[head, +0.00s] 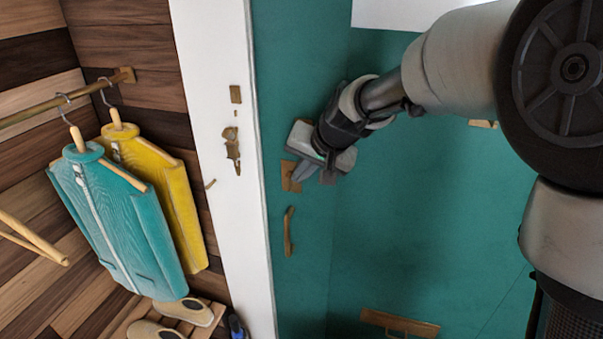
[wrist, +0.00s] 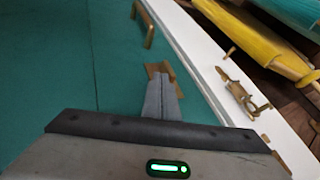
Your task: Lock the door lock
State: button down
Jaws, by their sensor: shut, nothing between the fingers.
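The teal door (head: 400,230) carries a small brass lock plate (head: 289,177) near its left edge. In the wrist view the brass lock piece (wrist: 153,70) shows just beyond my fingertips. My gripper (head: 302,172) is shut and empty, with its fingertips at the lock plate. In the wrist view the closed grey fingers (wrist: 162,92) overlap part of the lock. I cannot tell whether they touch it, and the lock's turning part is mostly hidden.
A brass pull handle (head: 289,232) is on the door below the lock. The white door frame (head: 215,100) with brass fittings (head: 232,148) stands to the left. Teal (head: 120,225) and yellow (head: 165,190) jackets hang on a rail beyond it. Shoes (head: 183,311) sit below.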

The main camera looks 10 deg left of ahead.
jog(key=shift+a+r, duration=0.4)
jog(key=shift+a, duration=0.15)
jog(key=shift+a+r, duration=0.15)
jog(key=shift+a, duration=0.45)
dwell(0.8)
jog(key=shift+r+p, duration=0.2)
jog(key=shift+p, duration=0.2)
jog(key=shift+w+r+p, duration=0.1)
jog(key=shift+r+p, duration=0.35)
jog(key=shift+r, duration=0.2)
jog(key=v, duration=1.7)
jog(key=shift+r, duration=0.15)
